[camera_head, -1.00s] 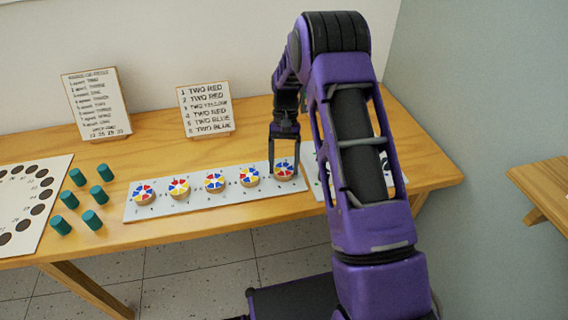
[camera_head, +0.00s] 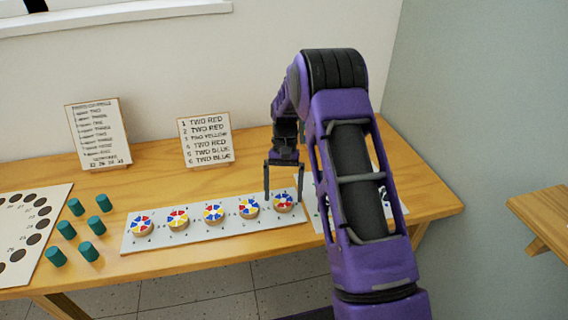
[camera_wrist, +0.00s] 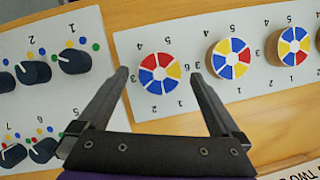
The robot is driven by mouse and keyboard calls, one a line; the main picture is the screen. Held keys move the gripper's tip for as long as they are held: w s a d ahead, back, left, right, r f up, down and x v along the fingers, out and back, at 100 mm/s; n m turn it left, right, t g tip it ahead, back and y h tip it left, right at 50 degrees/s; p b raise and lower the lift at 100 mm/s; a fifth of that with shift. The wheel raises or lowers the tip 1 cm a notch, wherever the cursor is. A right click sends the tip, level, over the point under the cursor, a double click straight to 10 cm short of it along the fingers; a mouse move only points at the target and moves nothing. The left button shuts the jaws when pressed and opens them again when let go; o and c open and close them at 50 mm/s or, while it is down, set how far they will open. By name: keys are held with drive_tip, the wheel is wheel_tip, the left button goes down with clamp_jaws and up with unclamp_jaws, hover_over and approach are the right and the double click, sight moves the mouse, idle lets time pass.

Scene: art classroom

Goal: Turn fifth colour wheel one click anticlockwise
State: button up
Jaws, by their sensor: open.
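The fifth colour wheel (camera_head: 283,202) is the rightmost of the row on the pale strip board (camera_head: 195,228). It is a small round wooden disc with red, yellow, blue and white sectors. My gripper (camera_head: 283,199) is open at this wheel, one finger to each side. In the wrist view the wheel (camera_wrist: 159,73) shows between the two fingertips of my gripper (camera_wrist: 159,75), with a gap on both sides. Small printed numbers ring the wheel. The fingers' height against the disc is hard to tell.
The fourth wheel (camera_head: 248,207) sits close on the left. A board with dark knobs (camera_wrist: 40,40) lies beside the strip. Teal cylinders (camera_head: 86,251) stand at the left near a holed board (camera_head: 50,213). Two text cards (camera_head: 207,140) stand at the back.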

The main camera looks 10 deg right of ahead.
drive_tip(key=p+v, duration=0.1)
drive_tip(key=v, duration=1.5)
drive_tip(key=shift+p, duration=0.35)
drive_tip(key=shift+r, duration=0.2)
